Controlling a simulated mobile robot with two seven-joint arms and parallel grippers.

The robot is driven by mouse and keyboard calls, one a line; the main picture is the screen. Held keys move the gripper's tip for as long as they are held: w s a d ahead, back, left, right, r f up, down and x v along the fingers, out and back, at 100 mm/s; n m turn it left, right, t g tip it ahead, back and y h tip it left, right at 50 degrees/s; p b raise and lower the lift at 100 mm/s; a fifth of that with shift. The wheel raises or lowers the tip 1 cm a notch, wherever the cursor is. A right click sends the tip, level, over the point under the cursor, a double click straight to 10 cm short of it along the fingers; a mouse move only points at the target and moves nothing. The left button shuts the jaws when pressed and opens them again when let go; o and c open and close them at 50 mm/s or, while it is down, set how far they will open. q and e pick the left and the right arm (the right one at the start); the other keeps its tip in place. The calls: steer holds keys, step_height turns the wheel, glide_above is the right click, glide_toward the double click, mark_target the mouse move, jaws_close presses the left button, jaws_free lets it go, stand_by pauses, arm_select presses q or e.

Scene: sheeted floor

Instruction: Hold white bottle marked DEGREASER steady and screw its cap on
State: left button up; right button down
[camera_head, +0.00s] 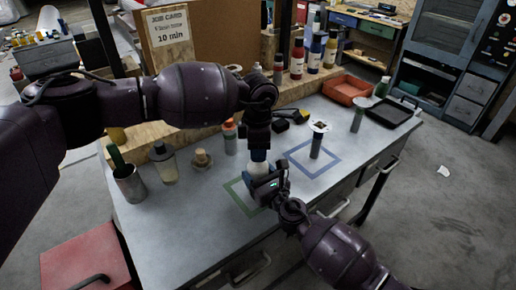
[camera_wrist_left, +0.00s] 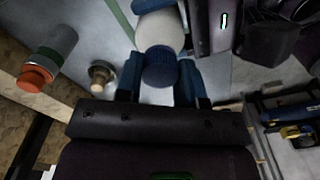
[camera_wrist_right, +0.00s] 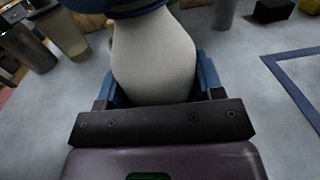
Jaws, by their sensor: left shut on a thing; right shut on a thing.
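The white bottle (camera_wrist_right: 152,60) fills the middle of the right wrist view, upright between the blue fingers of my right gripper (camera_wrist_right: 155,88). No label text is readable on the side that shows. In the head view the bottle (camera_head: 258,169) is mostly hidden by my grippers, near the green square outline. My left gripper (camera_head: 258,152) comes down from above. In the left wrist view its blue fingers (camera_wrist_left: 160,80) are shut on the blue ribbed cap (camera_wrist_left: 160,75), which sits over the top of the bottle (camera_wrist_left: 158,32). I cannot tell how far the cap is threaded.
An orange-capped bottle (camera_head: 230,136), a wooden piece (camera_head: 202,159), a jar (camera_head: 163,167) and a metal cup (camera_head: 130,184) stand left. The front left of the table is clear.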

arm_select(q)
steer(key=m, duration=0.6)
steer(key=shift+m, duration=0.3)
steer(key=o, duration=1.1)
step_height(320, 180, up, 12)
arm_select(e)
steer(key=shift+c, duration=0.8)
jaws_free()
